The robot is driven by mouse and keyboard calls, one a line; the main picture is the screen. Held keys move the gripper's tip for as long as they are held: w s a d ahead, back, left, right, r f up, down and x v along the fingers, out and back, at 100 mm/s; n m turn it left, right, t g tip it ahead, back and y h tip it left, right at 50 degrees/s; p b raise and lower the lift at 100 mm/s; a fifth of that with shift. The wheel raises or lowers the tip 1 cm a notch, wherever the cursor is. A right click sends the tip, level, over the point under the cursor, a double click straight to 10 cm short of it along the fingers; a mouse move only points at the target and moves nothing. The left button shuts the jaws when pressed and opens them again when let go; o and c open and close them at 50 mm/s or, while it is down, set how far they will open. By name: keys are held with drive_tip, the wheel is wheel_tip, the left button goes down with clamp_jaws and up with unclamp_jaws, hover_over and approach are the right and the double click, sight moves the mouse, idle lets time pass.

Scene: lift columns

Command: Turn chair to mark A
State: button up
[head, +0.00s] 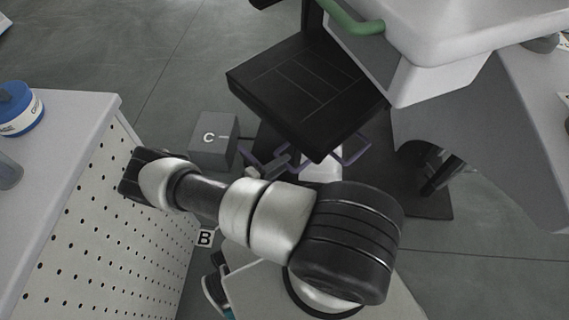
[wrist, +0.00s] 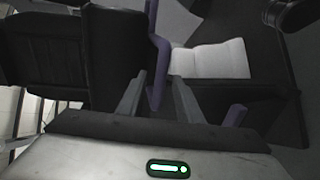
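The black chair (head: 305,90) stands upper middle in the head view, with its flat seat pad facing up. Purple bars (head: 355,150) show below its seat. In the wrist view, black padded parts (wrist: 42,60) fill the left side, and a purple bar (wrist: 158,60) runs down the middle. My gripper (wrist: 158,100) has its two grey fingers apart, with the lower end of the purple bar appearing between them; I cannot tell whether they touch it. My arm hides part of the chair's lower area in the head view. Mark A is not visible.
A grey block marked C (head: 213,142) stands on the floor left of the chair. A tag marked B (head: 205,238) shows beside my arm. A white perforated cabinet (head: 90,215) is at left, close to my arm. A white basin with a green handle (head: 355,22) overhangs at upper right.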

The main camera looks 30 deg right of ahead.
drive_tip(key=shift+x, duration=0.9)
drive_tip(key=shift+c, duration=0.5)
clamp_jaws()
drive_tip(key=shift+s, duration=0.1)
